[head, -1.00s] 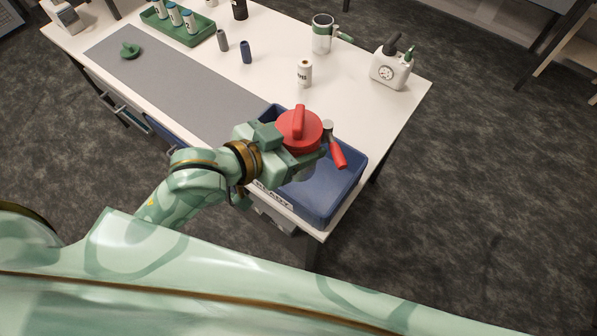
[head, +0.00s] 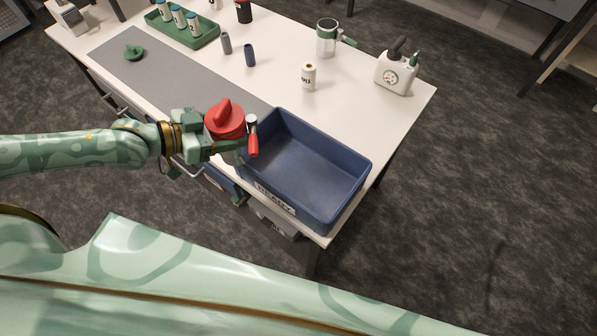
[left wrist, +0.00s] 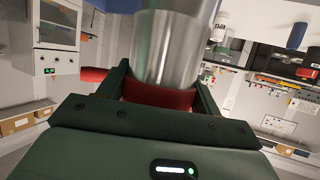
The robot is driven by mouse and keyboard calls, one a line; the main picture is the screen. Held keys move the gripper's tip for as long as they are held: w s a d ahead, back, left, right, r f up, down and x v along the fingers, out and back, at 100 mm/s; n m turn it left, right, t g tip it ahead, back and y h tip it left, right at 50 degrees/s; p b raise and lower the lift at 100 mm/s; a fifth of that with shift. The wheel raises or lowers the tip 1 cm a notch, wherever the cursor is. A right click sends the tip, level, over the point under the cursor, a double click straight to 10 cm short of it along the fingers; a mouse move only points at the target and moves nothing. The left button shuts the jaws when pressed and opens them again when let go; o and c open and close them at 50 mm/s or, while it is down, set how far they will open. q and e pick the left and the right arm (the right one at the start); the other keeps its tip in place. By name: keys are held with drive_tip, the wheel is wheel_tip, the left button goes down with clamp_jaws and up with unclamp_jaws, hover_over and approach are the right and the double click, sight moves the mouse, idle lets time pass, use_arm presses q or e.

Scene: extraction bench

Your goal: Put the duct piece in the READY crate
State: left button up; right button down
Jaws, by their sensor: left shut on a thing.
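The duct piece appears to be the held metal piece with a round red top (head: 225,118), a ridge-like handle and a red-gripped lever at its side. My left gripper (head: 221,146) is shut on it. In the left wrist view its shiny metal cylinder (left wrist: 173,45) rises above a red part (left wrist: 160,95) between the two fingers. The piece is at the left edge of the blue READY crate (head: 345,205), with the lever near the crate's rim. The crate is empty and its label faces the near side. My right gripper is not in view.
The crate stands at the bench's near right corner. A grey mat (head: 180,75) bears a green lidlike piece (head: 134,53). A green tray (head: 205,38) holds bottles.

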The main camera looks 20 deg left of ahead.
use_arm(q)
drive_tip(key=w+d+f+b, duration=0.1)
drive_tip(key=w+d+f, duration=0.1)
drive_tip(key=d+f, duration=0.2)
drive_tip(key=w+d+f+b, duration=0.1)
drive_tip(key=w+d+f, duration=0.1)
drive_tip(key=d+f, duration=0.2)
drive_tip(key=w+d+f+b, duration=0.1)
drive_tip(key=w+d+f, duration=0.1)
drive_tip(key=d+f, duration=0.2)
drive_tip(key=shift+w+f+b, duration=0.4)
drive_tip(key=shift+f, duration=0.15)
drive_tip(key=shift+r, duration=0.1)
